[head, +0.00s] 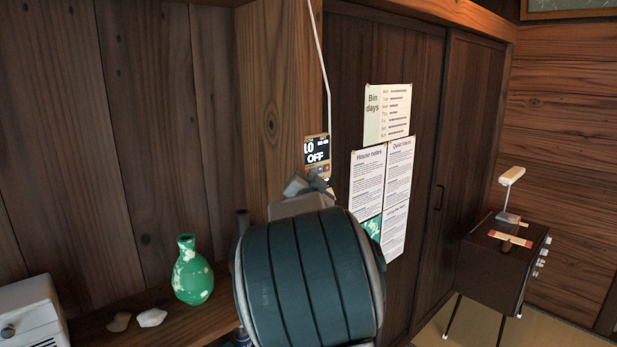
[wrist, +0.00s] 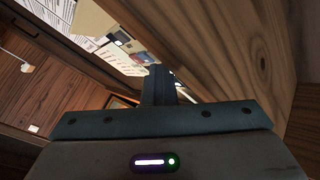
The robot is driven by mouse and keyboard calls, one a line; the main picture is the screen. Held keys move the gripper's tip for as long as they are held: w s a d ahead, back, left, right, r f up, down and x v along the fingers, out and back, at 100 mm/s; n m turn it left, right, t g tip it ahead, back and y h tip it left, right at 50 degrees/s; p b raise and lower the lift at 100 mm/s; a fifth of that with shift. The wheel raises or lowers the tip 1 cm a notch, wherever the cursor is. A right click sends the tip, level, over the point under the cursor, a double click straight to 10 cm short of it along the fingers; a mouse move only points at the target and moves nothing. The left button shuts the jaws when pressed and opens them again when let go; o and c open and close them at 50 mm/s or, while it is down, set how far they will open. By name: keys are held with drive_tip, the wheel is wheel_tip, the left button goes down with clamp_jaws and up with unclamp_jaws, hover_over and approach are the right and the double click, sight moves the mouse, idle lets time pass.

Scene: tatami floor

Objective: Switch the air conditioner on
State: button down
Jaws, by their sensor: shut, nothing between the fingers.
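A small dark control panel (head: 317,152) is on the wooden post, and its display reads "OFF". A pale cord runs up from it. Small buttons show along its lower part, partly hidden by my gripper. My gripper (head: 308,184) is shut and empty, just below and in front of the panel in the head view; I cannot tell whether it touches. In the wrist view the shut fingers (wrist: 160,82) point towards the post and the papers. The panel cannot be made out clearly there. The air conditioner itself is not clearly in view.
A green vase (head: 193,272) and two pale stones (head: 151,318) stand on a wooden ledge at left, beside a white device (head: 32,313). Papers (head: 383,165) hang on the sliding doors. A dark cabinet (head: 498,262) with a white lamp (head: 509,182) stands at right.

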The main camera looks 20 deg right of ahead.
drive_tip(key=shift+w+a+y, duration=0.15)
drive_tip(key=shift+a+y, duration=0.15)
drive_tip(key=shift+a, duration=0.15)
drive_tip(key=shift+s+d+f+b, duration=0.1)
drive_tip(key=shift+s+d+b, duration=0.35)
drive_tip(key=shift+s, duration=0.4)
drive_tip(key=shift+s+d+f+b, duration=0.1)
drive_tip(key=shift+s+d+b, duration=0.3)
drive_tip(key=shift+s, duration=0.4)
drive_tip(key=shift+s+d+b, duration=0.4)
drive_tip(key=shift+s+b, duration=0.05)
drive_tip(key=shift+s, duration=0.4)
drive_tip(key=shift+f, duration=0.1)
drive_tip(key=s+a+f+n+g+y, duration=0.95)
drive_tip(key=s+a+f, duration=0.55)
drive_tip(key=s+f, duration=0.4)
drive_tip(key=s+a+f+n+g, duration=0.1)
drive_tip(key=s+f+g, duration=0.1)
drive_tip(key=s, duration=0.5)
drive_tip(key=s+a+f+n+g+h, duration=0.1)
drive_tip(key=s+f+n+g, duration=0.1)
drive_tip(key=s, duration=0.4)
drive_tip(key=shift+s+a+f+g, duration=0.2)
drive_tip(key=shift+s+a+g, duration=0.15)
drive_tip(key=shift+g, duration=0.3)
